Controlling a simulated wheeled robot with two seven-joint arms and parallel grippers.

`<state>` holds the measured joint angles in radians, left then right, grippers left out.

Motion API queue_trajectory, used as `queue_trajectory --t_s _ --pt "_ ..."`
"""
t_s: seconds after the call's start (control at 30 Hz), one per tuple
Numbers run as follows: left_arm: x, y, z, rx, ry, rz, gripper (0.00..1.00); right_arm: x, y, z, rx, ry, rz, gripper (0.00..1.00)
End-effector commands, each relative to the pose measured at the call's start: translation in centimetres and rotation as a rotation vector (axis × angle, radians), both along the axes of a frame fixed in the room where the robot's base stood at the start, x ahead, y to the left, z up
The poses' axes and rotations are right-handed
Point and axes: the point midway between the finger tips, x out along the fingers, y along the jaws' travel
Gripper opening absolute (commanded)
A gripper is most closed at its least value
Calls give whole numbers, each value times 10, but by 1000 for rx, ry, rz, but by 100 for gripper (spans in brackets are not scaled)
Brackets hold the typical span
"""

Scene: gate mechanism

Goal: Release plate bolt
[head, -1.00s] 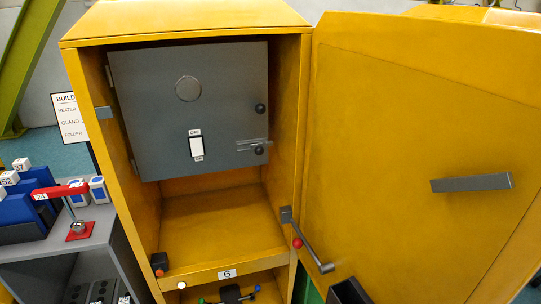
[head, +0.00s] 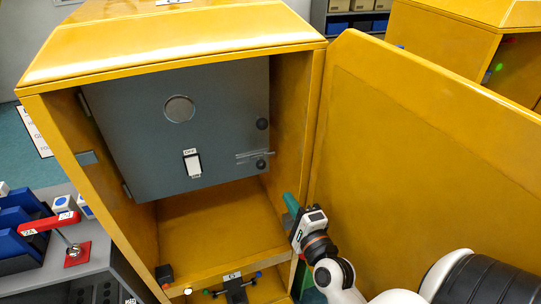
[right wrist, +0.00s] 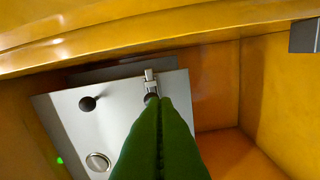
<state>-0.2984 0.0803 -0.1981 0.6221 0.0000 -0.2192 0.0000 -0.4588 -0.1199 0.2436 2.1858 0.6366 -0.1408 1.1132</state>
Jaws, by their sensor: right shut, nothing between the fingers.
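The grey plate (head: 150,130) hangs upright inside the open yellow cabinet. Its bolt (head: 252,155) is a light bar with a dark knob (head: 261,164) at the plate's lower right. My right gripper (head: 289,202) is shut and empty, low by the cabinet's right front edge in the head view. In the right wrist view, its green fingers (right wrist: 155,101) are pressed together. Their tips overlap the bolt's knob and partly hide it, below the metal bolt (right wrist: 150,80). I cannot tell whether they touch. My left gripper is not in view.
The plate also has a round disc (head: 179,109), a white switch (head: 192,165) and an upper black knob (head: 262,124). The open yellow door (head: 420,150) stands right, behind my right arm. The cabinet space below the plate is clear. A red lever (head: 48,223) is at left.

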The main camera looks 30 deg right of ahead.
Motion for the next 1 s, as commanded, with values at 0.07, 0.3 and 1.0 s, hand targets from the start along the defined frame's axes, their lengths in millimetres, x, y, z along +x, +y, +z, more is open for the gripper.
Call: queue_trajectory --t_s 0.07,0.3,1.0 --pt "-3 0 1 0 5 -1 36 -2 -2 10 15 -20 -5 0" --pt "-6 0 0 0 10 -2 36 -2 -2 10 17 -23 -5 0" --pt "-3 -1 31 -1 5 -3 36 86 -19 16 12 -22 -4 0"
